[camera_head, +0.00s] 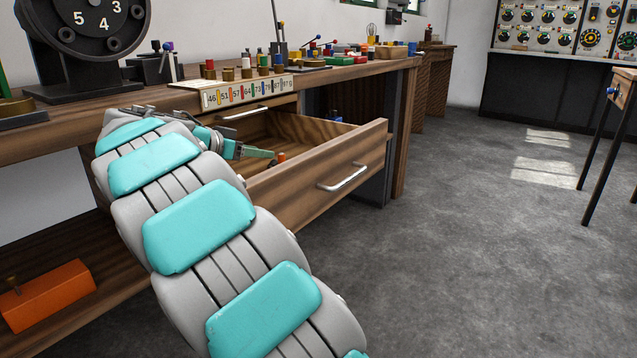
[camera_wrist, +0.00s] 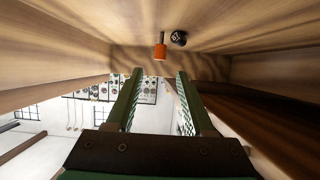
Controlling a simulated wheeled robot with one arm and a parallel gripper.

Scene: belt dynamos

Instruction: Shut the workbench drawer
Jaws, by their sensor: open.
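The workbench drawer (camera_head: 310,190) stands pulled well out under the bench top, with a metal bar handle (camera_head: 343,178) on its wooden front. My gripper (camera_head: 268,154) is at the drawer's open top, behind the front panel, with its green fingers pointing towards the right. In the wrist view, my gripper (camera_wrist: 154,76) has its two fingers apart with nothing between them. That view looks along the drawer's inside (camera_wrist: 110,40). I cannot tell whether the fingers touch the drawer.
A small orange piece (camera_wrist: 160,48) and a black round piece (camera_wrist: 179,38) lie in the drawer. A numbered strip (camera_head: 245,92) and several small parts are on the workbench (camera_head: 370,70). An orange block (camera_head: 47,294) lies on the lower shelf. The grey floor (camera_head: 450,230) right of the drawer is clear.

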